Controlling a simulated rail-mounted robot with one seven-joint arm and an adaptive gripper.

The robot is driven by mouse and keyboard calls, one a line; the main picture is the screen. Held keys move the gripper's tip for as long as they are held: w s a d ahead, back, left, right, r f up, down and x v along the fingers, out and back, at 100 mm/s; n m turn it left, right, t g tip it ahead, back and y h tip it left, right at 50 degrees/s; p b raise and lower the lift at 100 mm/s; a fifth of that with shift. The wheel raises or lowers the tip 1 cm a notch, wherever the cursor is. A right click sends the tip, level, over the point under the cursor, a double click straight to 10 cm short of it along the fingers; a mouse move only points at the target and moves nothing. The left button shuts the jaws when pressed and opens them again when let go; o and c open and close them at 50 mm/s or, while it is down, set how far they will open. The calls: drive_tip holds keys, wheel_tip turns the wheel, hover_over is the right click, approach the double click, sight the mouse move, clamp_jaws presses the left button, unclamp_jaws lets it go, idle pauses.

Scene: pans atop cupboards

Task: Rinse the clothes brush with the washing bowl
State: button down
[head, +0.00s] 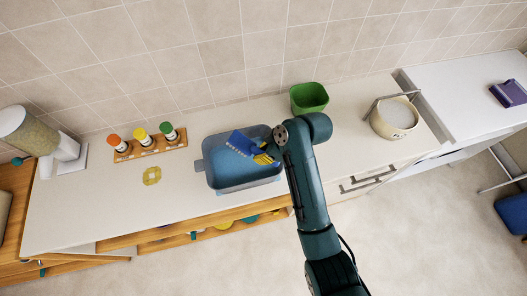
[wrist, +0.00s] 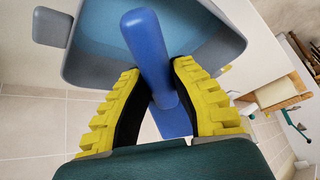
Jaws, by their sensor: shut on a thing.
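The washing bowl (head: 214,178) is a grey-blue rectangular tub with blue inside, standing on the white counter. In the wrist view its grey rim (wrist: 80,72) shows beyond my fingers. The clothes brush (head: 240,143) is blue, with pale dots along its head. My gripper (head: 264,158), with yellow ridged fingers, is over the right part of the bowl, shut on the brush. In the wrist view the blue brush handle (wrist: 148,50) lies between the fingers (wrist: 156,72). The brush shows over the bowl; I cannot tell whether it touches the water.
A green container (head: 309,98) stands close behind my arm. A pot (head: 394,118) is to the right. A wooden rack with several bottles (head: 150,147) and a yellow ring-shaped item (head: 152,176) are left of the bowl. A grain dispenser (head: 38,135) stands at far left.

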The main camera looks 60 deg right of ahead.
wheel_tip(320, 180, down, 12)
drive_tip(key=b, duration=0.7)
drive_tip(key=shift+r, duration=0.15)
drive_tip(key=shift+a, duration=0.15)
